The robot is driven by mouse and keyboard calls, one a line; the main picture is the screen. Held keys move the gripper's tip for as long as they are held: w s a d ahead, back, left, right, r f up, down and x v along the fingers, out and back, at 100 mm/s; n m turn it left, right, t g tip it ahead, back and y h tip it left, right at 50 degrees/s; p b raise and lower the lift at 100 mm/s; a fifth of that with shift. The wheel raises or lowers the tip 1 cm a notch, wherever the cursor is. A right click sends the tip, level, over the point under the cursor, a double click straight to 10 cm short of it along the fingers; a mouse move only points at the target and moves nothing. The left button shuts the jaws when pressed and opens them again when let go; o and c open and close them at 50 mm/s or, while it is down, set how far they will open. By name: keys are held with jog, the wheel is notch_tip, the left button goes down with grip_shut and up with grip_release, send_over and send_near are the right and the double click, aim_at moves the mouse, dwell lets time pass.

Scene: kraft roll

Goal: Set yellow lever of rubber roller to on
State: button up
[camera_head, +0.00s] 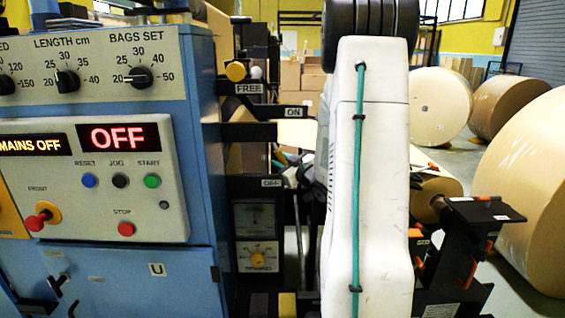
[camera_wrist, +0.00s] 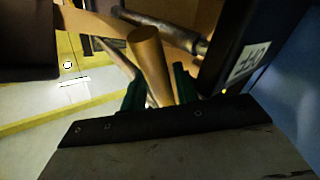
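The yellow lever (camera_wrist: 150,60) shows in the wrist view as a gold cylindrical handle reaching between my gripper's two dark green fingers. My gripper (camera_wrist: 158,92) looks open, with a finger on each side of the handle; I cannot make out contact. In the head view my gripper is mostly hidden behind my white arm, near the OFF label (camera_head: 271,183) of the lever bracket. The ON label (camera_head: 293,112) and FREE label (camera_head: 248,88) are higher on that bracket. The lever cannot be made out clearly in the head view.
The blue machine's control panel (camera_head: 100,180) is on the left, with a red OFF display (camera_head: 118,137). A yellow knob (camera_head: 235,71) sits above the FREE label. A dark bracketed stand (camera_head: 465,235) is at right, before large kraft rolls (camera_head: 520,190).

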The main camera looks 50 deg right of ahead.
grip_shut()
jog(key=shift+s+d+r, duration=0.1)
jog(key=shift+s+d+r+n+g, duration=0.6)
jog(key=shift+s+r+n+g, duration=0.1)
jog(key=shift+n, duration=0.2)
jog(key=s+d+r+n+g+h, duration=0.2)
jog(key=r+n+g, duration=0.4)
jog(key=r, duration=0.3)
jog(key=shift+s+d+g, duration=0.3)
jog(key=shift+s+d, duration=0.2)
jog(key=shift+s, duration=0.3)
jog(key=shift+r+n, duration=0.2)
jog(key=shift+n, duration=0.1)
